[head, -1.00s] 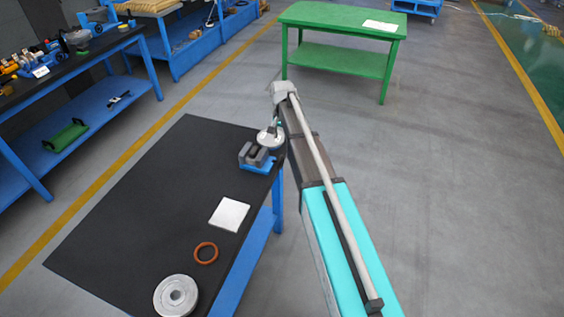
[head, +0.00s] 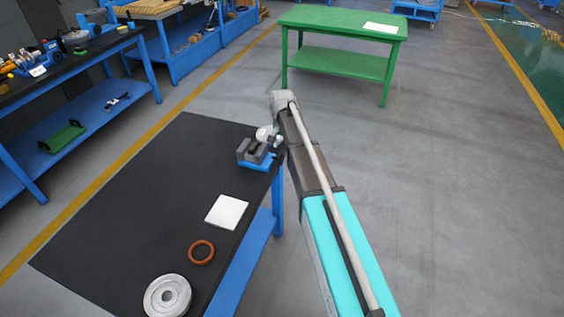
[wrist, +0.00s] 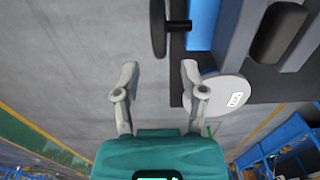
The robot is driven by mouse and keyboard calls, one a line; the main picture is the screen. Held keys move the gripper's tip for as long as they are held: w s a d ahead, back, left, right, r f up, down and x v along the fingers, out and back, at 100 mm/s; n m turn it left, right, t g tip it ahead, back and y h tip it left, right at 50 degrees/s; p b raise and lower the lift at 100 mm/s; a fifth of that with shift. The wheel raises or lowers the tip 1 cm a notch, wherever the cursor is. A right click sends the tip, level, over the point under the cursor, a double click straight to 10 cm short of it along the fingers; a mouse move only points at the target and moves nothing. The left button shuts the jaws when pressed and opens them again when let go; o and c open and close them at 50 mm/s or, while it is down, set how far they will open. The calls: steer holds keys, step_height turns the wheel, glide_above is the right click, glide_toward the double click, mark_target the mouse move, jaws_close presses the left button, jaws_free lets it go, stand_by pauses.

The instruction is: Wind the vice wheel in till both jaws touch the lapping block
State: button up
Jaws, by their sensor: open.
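The vice (head: 259,163) stands at the far right corner of the dark bench top, with a blue base and grey jaws. In the wrist view its blue body (wrist: 203,25) and a grey jaw (wrist: 243,38) show at the top. A dark rounded block (wrist: 278,32), apparently the lapping block, sits by the jaws; contact cannot be told. The dark vice wheel (wrist: 158,28) shows edge-on, on a short shaft. My gripper (wrist: 160,73) is open and empty, with the wheel beyond its fingertips, apart from them. My arm hides the wheel in the head view.
A white labelled disc (wrist: 222,92) lies close to my right finger in the wrist view. A white plate (head: 227,212), an orange ring (head: 201,252) and a grey flanged part (head: 168,297) lie on the bench. A green table (head: 340,40) stands beyond open floor.

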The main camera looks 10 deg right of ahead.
mark_target(282, 157)
steer(key=shift+f+b, duration=3.15)
steer(key=shift+f, duration=0.25)
steer(key=shift+c, duration=0.2)
jaws_close()
